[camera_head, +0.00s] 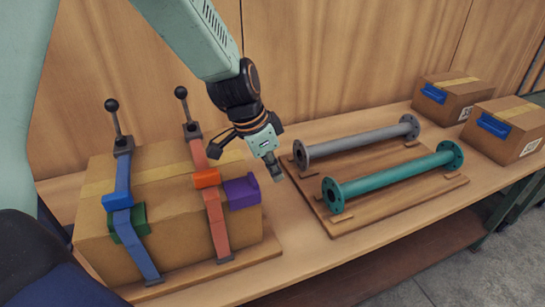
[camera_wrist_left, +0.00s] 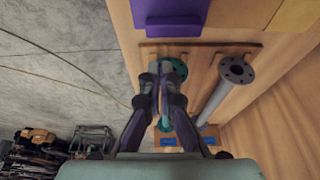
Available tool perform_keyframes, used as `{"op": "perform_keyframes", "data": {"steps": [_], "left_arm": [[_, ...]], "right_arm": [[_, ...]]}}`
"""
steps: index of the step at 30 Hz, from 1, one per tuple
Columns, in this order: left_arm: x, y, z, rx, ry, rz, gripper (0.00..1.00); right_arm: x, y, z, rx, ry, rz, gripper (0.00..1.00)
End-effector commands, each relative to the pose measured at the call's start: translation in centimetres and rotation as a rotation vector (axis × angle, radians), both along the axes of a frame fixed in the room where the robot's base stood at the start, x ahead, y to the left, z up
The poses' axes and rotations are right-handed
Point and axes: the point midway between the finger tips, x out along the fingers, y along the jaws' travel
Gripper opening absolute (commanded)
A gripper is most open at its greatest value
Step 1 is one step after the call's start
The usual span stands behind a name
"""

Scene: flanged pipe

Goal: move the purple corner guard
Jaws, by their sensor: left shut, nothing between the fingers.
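The purple corner guard (camera_head: 241,192) sits on the top front edge of a strapped cardboard box (camera_head: 105,240), near its right end and beside the red strap. In the left wrist view the purple guard (camera_wrist_left: 172,16) shows at the top edge, partly cut off. My left gripper (camera_head: 274,169) is shut and empty, to the right of the guard and apart from it, pointing down. Its closed fingers (camera_wrist_left: 160,82) show in the left wrist view, with the teal pipe behind them. My right gripper is not in view.
A blue strap (camera_head: 124,190) and a red strap (camera_head: 214,213) with upright black-knobbed levers cross the box. Green (camera_head: 130,226) and orange (camera_head: 206,178) pieces sit by them. Grey (camera_head: 350,143) and teal (camera_head: 392,175) flanged pipes lie on a wooden board; two cartons stand beyond at right.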

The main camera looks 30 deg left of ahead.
Motion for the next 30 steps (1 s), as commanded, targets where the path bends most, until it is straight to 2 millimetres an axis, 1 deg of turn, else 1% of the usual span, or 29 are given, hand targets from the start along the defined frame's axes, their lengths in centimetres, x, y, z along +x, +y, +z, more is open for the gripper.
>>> {"op": "perform_keyframes", "data": {"steps": [1,3,10,17,30], "left_arm": [[-0.4,0.4,0.7,-0.006,-0.001,0.003,0.0],[-0.9,0.9,0.8,-0.008,-0.002,0.003,0.0],[-1.9,2.0,0.7,-0.004,-0.002,0.002,0.0],[-2.3,2.3,0.6,-0.004,-0.004,0.001,0.0],[-2.3,2.3,0.5,-0.004,-0.004,0.001,0.0]], "right_arm": [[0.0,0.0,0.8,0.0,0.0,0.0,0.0],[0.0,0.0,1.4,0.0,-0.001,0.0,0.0],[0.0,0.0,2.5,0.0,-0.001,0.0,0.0],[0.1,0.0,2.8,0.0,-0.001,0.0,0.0],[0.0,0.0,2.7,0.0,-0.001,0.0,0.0]]}}
